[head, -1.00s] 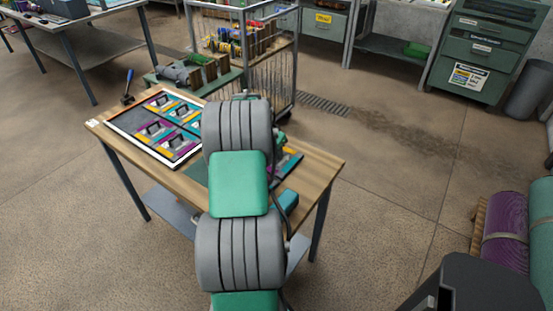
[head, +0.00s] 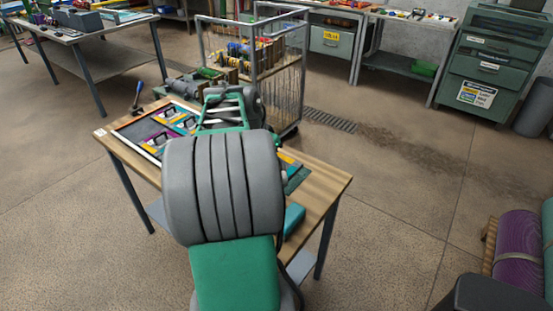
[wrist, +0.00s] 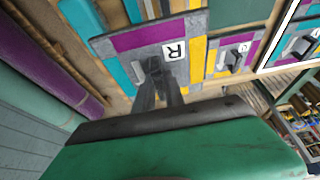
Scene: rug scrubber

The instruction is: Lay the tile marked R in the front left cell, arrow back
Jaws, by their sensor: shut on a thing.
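The tile marked R (wrist: 174,50) shows in the wrist view as a grey square with purple, yellow and teal edge strips. My gripper (wrist: 154,74) is shut on the tile's handle. I cannot tell whether the tile is clear of the surface below. The white-rimmed tray (head: 141,128) lies at the left of the wooden table in the head view, with several tiles in it and bare dark floor at its left. The tray's rim also shows at the wrist view's right (wrist: 281,35).
Another lettered tile (wrist: 235,57) is right of the R tile in the wrist view. A teal block (head: 294,218) sits at the table's near right edge. A wire cage cart (head: 285,85) stands behind the table.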

